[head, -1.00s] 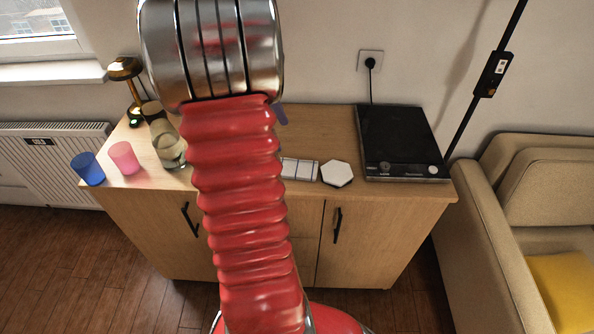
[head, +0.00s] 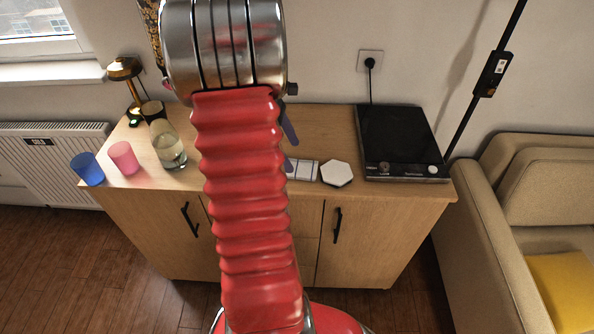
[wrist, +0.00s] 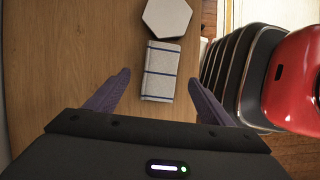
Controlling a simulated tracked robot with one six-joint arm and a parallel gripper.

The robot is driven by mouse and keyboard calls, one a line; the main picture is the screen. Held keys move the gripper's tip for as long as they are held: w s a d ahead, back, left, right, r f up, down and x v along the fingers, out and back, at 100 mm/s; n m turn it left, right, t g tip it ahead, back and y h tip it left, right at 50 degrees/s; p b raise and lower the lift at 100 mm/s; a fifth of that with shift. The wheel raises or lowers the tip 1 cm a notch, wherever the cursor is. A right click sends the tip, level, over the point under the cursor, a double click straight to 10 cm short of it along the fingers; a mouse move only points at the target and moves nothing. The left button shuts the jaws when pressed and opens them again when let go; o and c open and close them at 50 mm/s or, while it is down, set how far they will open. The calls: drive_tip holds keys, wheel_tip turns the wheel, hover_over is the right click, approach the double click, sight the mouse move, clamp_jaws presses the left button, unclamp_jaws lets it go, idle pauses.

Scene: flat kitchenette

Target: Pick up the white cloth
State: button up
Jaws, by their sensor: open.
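The white cloth (head: 302,169) lies folded, with dark stripes, near the front edge of the wooden cabinet top; my arm hides its left part in the head view. In the wrist view the cloth (wrist: 161,62) lies ahead of and partly between the fingertips. My gripper (wrist: 158,80) is open and empty, one purple finger on each side of the cloth's near end. In the head view only a purple finger shows beside my arm, behind the cloth. I cannot tell how high the fingers are above the top.
A white hexagonal piece (head: 336,173) lies just right of the cloth. A black hotplate (head: 398,140) stands further right. A blue cup (head: 88,168), a pink cup (head: 124,158), a glass jar (head: 168,146) and a gold lamp (head: 125,70) stand at the left.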

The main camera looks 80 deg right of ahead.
sight(297, 166)
drive_tip(key=shift+x, duration=2.55)
drive_tip(key=shift+a, duration=0.15)
drive_tip(key=shift+c, duration=0.5)
drive_tip(key=c, duration=1)
